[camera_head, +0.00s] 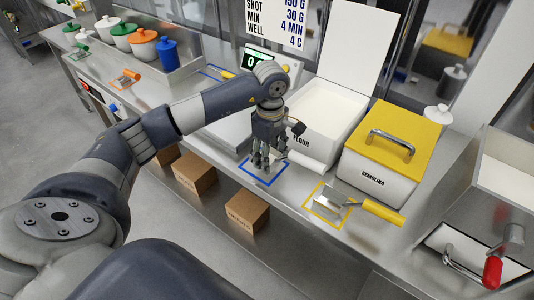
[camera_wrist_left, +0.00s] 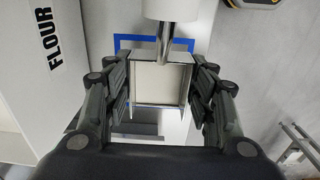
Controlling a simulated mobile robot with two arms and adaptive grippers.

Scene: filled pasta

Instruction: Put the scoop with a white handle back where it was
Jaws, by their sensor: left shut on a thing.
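The scoop with a white handle (camera_head: 307,162) is between the fingers of my left gripper (camera_head: 263,163). The gripper points down and is shut on the metal scoop part. In the left wrist view the square metal scoop (camera_wrist_left: 160,84) shows between the two finger pairs, with its white handle (camera_wrist_left: 166,9) pointing to the top. A blue square outline (camera_head: 271,182) on the steel counter lies directly under the scoop; it also shows around it in the wrist view (camera_wrist_left: 121,42). I cannot tell whether the scoop touches the counter. My right gripper is not in view.
The open flour bin (camera_head: 309,143) stands behind the gripper. The yellow-lidded semolina bin (camera_head: 377,178) is to its right. A yellow-handled scoop (camera_head: 383,212) lies on a yellow outline nearby. Cardboard boxes (camera_head: 247,211) sit below the counter's front edge.

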